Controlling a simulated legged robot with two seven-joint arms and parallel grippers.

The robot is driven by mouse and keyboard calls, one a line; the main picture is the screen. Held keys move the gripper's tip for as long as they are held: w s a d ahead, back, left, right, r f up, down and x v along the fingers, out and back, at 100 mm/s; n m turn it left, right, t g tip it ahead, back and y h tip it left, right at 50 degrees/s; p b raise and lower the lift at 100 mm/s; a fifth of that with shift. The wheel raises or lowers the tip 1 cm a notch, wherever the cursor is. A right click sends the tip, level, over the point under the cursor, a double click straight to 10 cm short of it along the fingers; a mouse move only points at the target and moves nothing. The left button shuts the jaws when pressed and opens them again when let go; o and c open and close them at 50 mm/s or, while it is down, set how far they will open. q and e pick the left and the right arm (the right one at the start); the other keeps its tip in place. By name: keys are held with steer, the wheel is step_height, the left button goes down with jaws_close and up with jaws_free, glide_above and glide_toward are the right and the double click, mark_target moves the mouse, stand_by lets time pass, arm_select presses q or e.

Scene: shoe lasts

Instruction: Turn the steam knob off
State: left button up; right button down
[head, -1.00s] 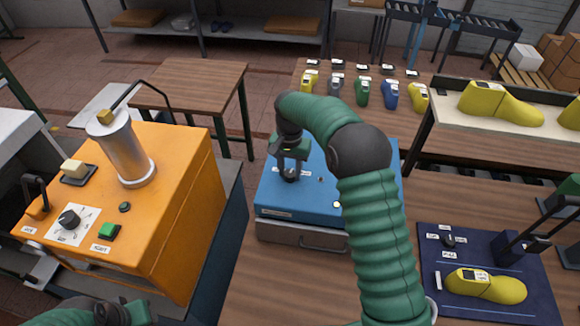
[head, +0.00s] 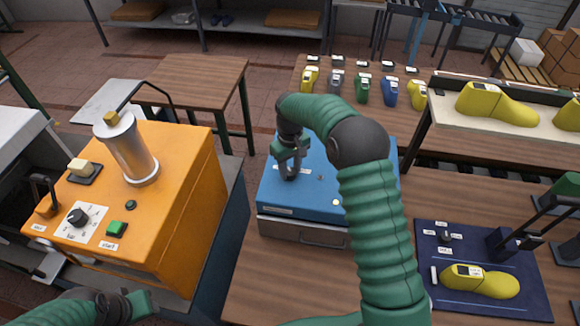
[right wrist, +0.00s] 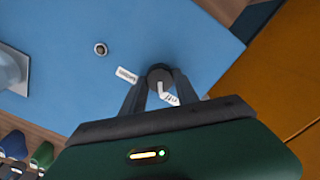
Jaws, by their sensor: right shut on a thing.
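The blue box (head: 345,185) stands on the wooden table in front of me. A small dark round knob (right wrist: 159,74) with a pale pointer sits on its top, with two small white labels beside it, too blurred to read surely. My right gripper (head: 290,173) reaches down onto the box top and is shut on the knob; in the right wrist view its fingers (right wrist: 160,88) lie on both sides of it. In the head view the knob is mostly hidden by the fingers. My left gripper (head: 128,306) is low at the left edge, away from the box, its fingers unclear.
An orange machine (head: 190,200) with a metal cylinder (head: 128,150), a black dial (head: 77,217) and a green button (head: 116,229) stands at the left. A blue mat (head: 480,250) with a yellow shoe last (head: 480,281) lies at the right. Shoe lasts line the back.

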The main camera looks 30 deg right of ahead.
steer(key=shift+w+r+n, duration=0.1)
steer(key=shift+w+n, duration=0.05)
steer(key=shift+n, duration=0.65)
steer(key=c, duration=0.9)
jaws_free()
step_height(320, 180, up, 8)
steer(key=shift+d+r+b, duration=0.1)
steer(key=shift+b, duration=0.85)
step_height(320, 180, up, 8)
glide_above(290, 170)
steer(key=shift+r, duration=0.2)
